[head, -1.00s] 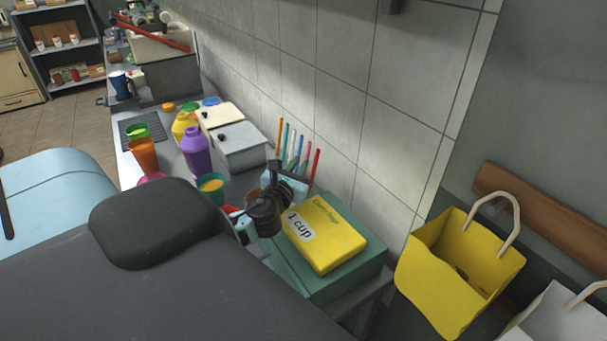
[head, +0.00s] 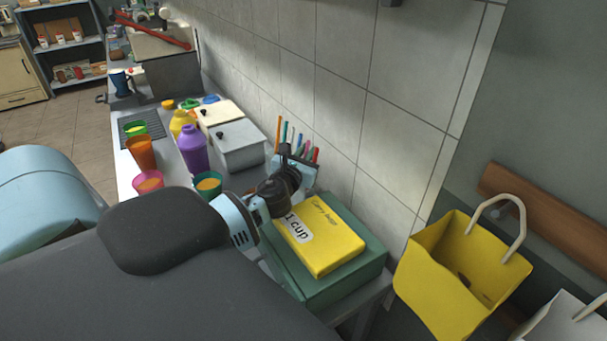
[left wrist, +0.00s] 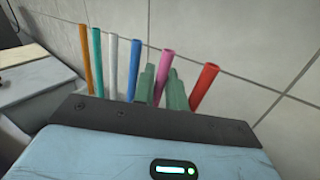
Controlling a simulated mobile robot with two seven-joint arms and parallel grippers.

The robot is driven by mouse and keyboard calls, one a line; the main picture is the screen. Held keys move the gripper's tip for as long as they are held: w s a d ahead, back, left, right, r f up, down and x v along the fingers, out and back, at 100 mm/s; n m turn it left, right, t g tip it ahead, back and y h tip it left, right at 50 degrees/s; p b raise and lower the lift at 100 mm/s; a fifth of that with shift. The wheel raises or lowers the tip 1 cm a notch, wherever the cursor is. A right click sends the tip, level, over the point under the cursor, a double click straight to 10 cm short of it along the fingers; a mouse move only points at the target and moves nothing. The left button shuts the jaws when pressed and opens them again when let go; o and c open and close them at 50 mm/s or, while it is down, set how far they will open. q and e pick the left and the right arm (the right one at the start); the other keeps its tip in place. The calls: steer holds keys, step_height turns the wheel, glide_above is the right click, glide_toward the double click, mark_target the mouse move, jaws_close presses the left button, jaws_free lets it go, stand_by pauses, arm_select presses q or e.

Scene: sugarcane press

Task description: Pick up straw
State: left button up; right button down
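Several upright straws stand in a row against the wall: orange (left wrist: 86,58), teal (left wrist: 97,60), white (left wrist: 112,65), blue (left wrist: 133,70), pink (left wrist: 162,75) and red (left wrist: 203,87) in the left wrist view. In the head view the straws, such as the orange straw (head: 278,133), rise behind my left gripper (head: 297,158). Its two green-grey fingers (left wrist: 161,88) point toward the row, with the pink straw showing between them. I cannot tell whether they touch it. The straws' lower ends are hidden by the gripper body. My right gripper is not in view.
A yellow box (head: 325,245) lies on a green box (head: 350,280) below my left gripper. A grey lidded box (head: 240,150), a purple bottle (head: 193,150) and several cups stand to the left. The tiled wall is close behind the straws. A yellow bag (head: 460,275) is at right.

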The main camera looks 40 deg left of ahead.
arm_select(q)
jaws_close()
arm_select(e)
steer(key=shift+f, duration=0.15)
arm_select(q)
steer(key=shift+r, duration=0.15)
